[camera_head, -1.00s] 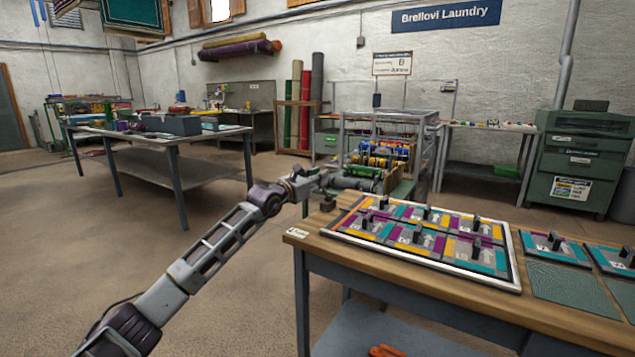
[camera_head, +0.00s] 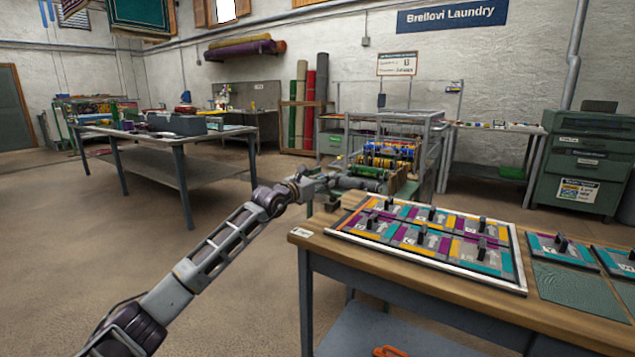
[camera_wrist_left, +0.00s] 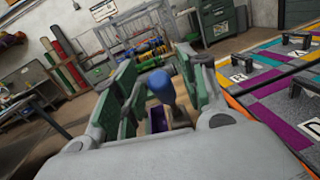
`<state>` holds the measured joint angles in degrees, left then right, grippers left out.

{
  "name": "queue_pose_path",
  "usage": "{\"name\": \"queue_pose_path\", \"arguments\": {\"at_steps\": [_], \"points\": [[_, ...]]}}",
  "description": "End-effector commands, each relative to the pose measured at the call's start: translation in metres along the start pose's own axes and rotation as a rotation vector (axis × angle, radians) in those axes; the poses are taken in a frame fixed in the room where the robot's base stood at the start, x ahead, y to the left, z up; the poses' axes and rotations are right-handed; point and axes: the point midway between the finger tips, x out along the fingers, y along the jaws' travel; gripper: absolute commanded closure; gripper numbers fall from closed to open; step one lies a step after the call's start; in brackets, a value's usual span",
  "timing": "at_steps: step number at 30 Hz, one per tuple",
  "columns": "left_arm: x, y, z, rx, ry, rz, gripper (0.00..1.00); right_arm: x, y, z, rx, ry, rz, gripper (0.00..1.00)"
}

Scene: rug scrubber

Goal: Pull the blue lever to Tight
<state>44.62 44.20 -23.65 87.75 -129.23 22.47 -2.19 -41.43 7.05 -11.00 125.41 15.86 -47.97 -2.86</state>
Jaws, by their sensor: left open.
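The blue lever (camera_wrist_left: 160,86) shows in the left wrist view as a rounded blue handle, standing in the space between the two green-padded fingers of my left gripper (camera_wrist_left: 157,98). The fingers are apart, one on each side of it; I cannot tell if either touches it. In the head view, my left gripper (camera_head: 345,182) reaches past the left end of the wooden bench, beside the machine frame. The lever cannot be made out there, and no Tight marking is readable. My right gripper is not in view.
A wooden bench (camera_head: 340,256) holds a framed board (camera_head: 422,263) of coloured tiles with black handles, close right of my arm. A metal-framed machine (camera_head: 390,125) with coloured rollers stands behind the gripper. A long table (camera_head: 190,150) stands at the left. Floor between is open.

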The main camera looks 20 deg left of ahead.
Motion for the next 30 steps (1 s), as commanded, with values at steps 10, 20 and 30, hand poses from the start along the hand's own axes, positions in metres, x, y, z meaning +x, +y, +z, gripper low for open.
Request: {"name": "queue_pose_path", "arguments": {"at_steps": [10, 20, 30], "points": [[-0.011, 0.001, -0.001, 0.0, 0.0, 0.0, 0.58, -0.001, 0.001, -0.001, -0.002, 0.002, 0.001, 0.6], [-0.033, 0.001, -0.001, 0.0, 0.001, 0.0, 0.58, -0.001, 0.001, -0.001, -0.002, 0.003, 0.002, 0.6], [-0.057, 0.0, -0.001, 0.0, 0.001, 0.0, 0.58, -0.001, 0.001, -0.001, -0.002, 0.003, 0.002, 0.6]]}}
